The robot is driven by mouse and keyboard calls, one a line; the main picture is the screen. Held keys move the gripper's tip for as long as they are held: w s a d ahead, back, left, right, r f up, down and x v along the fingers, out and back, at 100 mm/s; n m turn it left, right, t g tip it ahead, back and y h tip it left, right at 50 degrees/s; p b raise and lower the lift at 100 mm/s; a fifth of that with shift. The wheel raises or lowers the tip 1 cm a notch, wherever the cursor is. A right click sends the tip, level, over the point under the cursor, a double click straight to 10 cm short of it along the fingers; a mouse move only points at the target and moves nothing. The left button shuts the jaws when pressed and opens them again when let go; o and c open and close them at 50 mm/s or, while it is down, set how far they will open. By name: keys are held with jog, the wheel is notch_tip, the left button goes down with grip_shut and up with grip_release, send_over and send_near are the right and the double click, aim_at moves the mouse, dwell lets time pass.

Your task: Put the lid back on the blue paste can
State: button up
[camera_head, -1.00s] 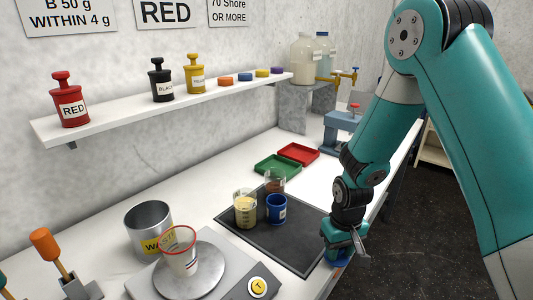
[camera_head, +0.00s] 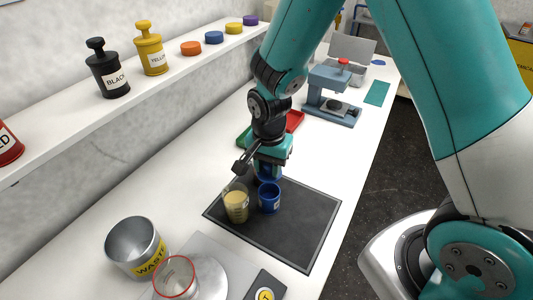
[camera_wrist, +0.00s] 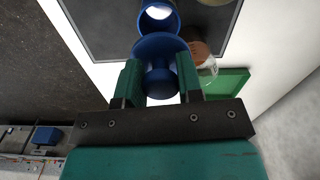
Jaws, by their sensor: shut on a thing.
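The blue paste can (camera_head: 269,200) stands open on the dark mat (camera_head: 300,215), and its open mouth also shows in the wrist view (camera_wrist: 158,18). My gripper (camera_head: 270,160) is shut on the knob of the blue lid (camera_wrist: 157,47). In the wrist view both fingers clasp the knob, and the lid's disc points toward the can. In the head view the lid (camera_head: 266,178) hangs just behind and above the can's rim. The lid overlaps the can's edge in the wrist view; I cannot tell whether they touch.
A cup of pale yellow liquid (camera_head: 236,206) stands close left of the can. A brown-filled cup (camera_wrist: 197,48) is near the lid in the wrist view. Green (camera_wrist: 225,82) and red (camera_head: 294,121) trays lie behind. The mat's right side is clear.

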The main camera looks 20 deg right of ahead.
jog(key=shift+d+f+b, duration=0.1)
jog(key=shift+f+b, duration=2.2)
jog(key=shift+f, duration=0.8)
jog(key=shift+s, duration=0.15)
jog(key=shift+f, duration=0.1)
jog(key=o, duration=1.5)
